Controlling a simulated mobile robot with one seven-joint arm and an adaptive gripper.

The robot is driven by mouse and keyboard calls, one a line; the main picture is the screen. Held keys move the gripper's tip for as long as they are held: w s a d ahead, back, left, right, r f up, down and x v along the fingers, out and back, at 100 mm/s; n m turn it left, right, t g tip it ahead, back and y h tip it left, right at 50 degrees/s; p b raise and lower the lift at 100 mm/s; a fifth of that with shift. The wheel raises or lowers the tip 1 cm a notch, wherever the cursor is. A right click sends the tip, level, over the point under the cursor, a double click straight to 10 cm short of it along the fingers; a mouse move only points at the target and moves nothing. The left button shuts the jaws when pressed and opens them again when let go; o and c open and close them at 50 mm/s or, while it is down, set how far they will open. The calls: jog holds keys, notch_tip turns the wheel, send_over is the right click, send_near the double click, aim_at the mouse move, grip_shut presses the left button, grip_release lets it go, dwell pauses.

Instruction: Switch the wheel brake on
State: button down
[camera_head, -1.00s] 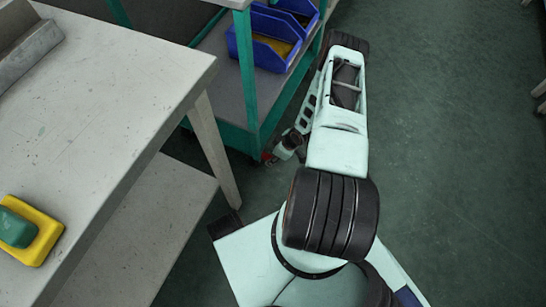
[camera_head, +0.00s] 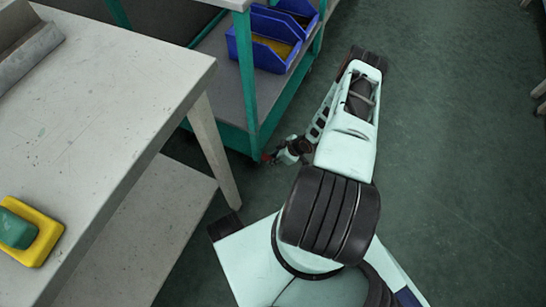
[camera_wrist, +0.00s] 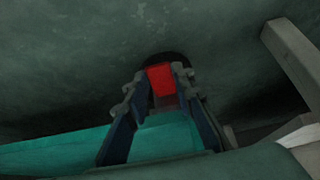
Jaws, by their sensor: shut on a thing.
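The red brake pedal (camera_wrist: 160,79) of a caster wheel shows in the wrist view, between the two fingers of my gripper (camera_wrist: 161,73). The dark wheel (camera_wrist: 166,57) is just beyond it and mostly hidden. In the head view my gripper (camera_head: 274,157) is low by the floor at the near corner of the green cart (camera_head: 252,90). A small bit of red shows at its tip there. My gripper is shut on the pedal. The pedal's exact tilt cannot be told.
The cart holds blue bins (camera_head: 266,48) on its shelf. A grey workbench (camera_head: 110,90) stands on the left with a yellow and green item (camera_head: 30,232) on top. Its leg (camera_head: 213,150) is close to the cart. Open floor (camera_head: 450,150) lies to the right.

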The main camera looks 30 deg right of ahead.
jog(key=shift+s+d+f+t+y, duration=0.1)
jog(key=shift+f+t+y, duration=0.5)
jog(key=shift+t, duration=0.2)
jog(key=shift+d+f+t+y, duration=0.1)
jog(key=shift+f+t+y, duration=0.4)
jog(key=shift+t+y, duration=0.25)
jog(key=c, duration=1.6)
grip_release()
jog(key=v, duration=1.2)
jog(key=shift+s, duration=0.15)
